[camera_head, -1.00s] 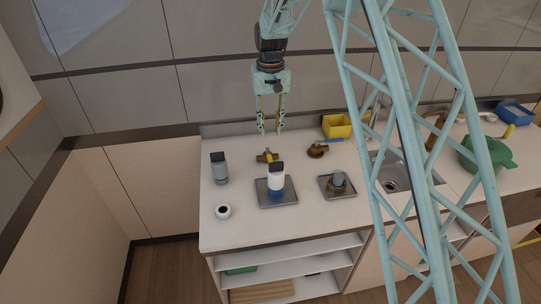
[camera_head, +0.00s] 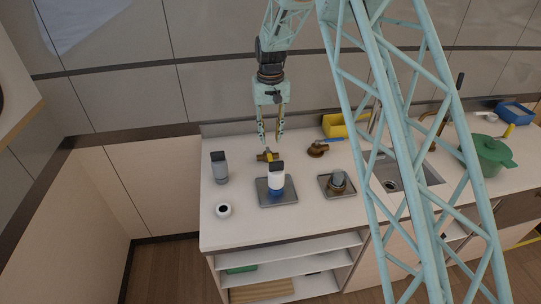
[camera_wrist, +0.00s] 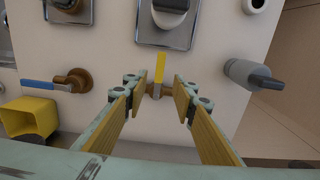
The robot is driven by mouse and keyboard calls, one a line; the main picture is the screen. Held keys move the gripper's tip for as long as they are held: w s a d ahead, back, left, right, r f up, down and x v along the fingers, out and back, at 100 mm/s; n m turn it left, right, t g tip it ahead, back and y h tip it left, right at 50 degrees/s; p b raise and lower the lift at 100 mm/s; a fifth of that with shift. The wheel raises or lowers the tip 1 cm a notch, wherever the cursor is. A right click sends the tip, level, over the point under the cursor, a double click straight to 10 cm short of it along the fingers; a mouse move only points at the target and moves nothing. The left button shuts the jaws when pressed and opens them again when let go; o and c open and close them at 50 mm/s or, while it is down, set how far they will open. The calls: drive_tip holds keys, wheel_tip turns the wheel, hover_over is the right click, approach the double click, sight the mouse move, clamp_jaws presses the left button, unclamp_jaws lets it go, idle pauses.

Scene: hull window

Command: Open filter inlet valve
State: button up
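A brass valve with a yellow lever (camera_head: 267,156) is on the counter behind the white-and-blue filter bottle. In the wrist view its yellow lever (camera_wrist: 160,66) points away from my gripper's base. A second brass valve (camera_head: 317,150) sits to its right; in the wrist view it shows a blue lever (camera_wrist: 42,85). My gripper (camera_head: 270,142) points down just above the yellow-lever valve. It is open and empty, with its fingers (camera_wrist: 158,92) apart on either side of the lever in the wrist view. I cannot tell whether they touch it.
The white-and-blue bottle (camera_head: 276,181) stands on a metal tray (camera_head: 291,196). A grey bottle (camera_head: 220,170), a small white ring (camera_head: 223,210) and a second tray (camera_head: 327,193) with a fitting are nearby. A yellow bin (camera_head: 334,128) and sink lie right.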

sight(270, 159)
wheel_tip(270, 159, down, 10)
drive_tip(key=shift+r, duration=0.1)
idle(0.4)
clamp_jaws()
idle(0.3)
